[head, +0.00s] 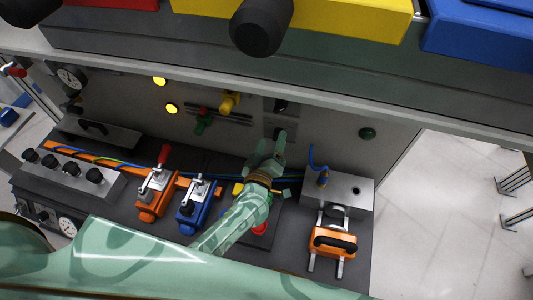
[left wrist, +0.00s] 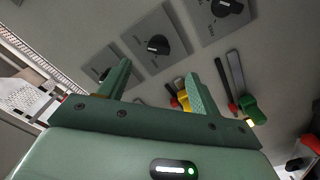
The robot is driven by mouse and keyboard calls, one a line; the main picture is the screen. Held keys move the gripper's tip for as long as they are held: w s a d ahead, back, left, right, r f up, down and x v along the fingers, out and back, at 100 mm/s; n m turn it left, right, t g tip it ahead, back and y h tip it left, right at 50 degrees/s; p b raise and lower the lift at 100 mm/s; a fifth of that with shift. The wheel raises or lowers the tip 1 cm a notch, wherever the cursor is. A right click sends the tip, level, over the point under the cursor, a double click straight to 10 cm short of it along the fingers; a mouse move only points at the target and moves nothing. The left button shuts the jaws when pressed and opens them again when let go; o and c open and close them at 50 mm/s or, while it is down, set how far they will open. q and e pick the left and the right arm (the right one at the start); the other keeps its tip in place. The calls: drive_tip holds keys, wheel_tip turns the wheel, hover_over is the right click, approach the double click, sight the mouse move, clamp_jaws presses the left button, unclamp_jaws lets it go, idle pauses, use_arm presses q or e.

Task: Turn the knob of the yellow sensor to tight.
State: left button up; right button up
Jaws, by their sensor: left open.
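The yellow sensor (head: 230,101) is on the upright back panel, to the right of a green one (head: 203,121), by dark slotted rails. I take the small yellow body (left wrist: 181,90) with a red part beside it in the left wrist view to be the same sensor; it shows between my fingers, partly hidden. Its knob setting cannot be read. My left gripper (head: 273,147) is open in front of the panel, below and right of the yellow sensor. In the left wrist view its fingers (left wrist: 171,68) stand apart with nothing gripped. My right gripper is not in view.
Black dials on grey plates (left wrist: 157,45) are on the panel close to my left gripper. An orange clamp (head: 155,200), a blue clamp (head: 195,214) and a metal box (head: 345,191) stand on the bench below. A shelf with coloured units (head: 340,18) overhangs the panel.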

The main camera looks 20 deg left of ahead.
use_arm(q)
drive_tip(key=s, duration=0.5)
drive_tip(key=shift+f, duration=0.1)
idle(0.4)
